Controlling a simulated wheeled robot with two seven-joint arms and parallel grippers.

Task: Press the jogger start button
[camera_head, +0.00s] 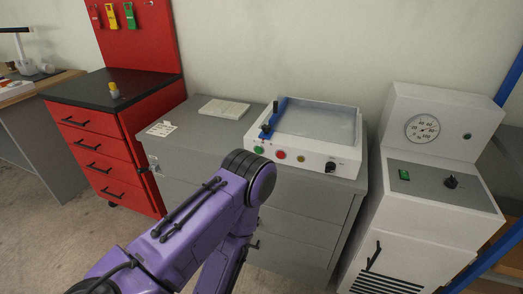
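The jogger appears to be the white box (312,163) with a shallow grey tray (318,121) on top, standing on a grey drawer cabinet. Any labels are too small to read. The green button is clear to view, just above the black elbow joint of my purple arm, which rises from the bottom left and bends back down. Neither gripper shows.
A pale pad (224,109) and a card (162,129) lie on the grey cabinet (195,122). A red drawer cabinet (95,153) stands to its left. At the right, a white machine (437,186) has a gauge, a green switch (404,174) and a knob.

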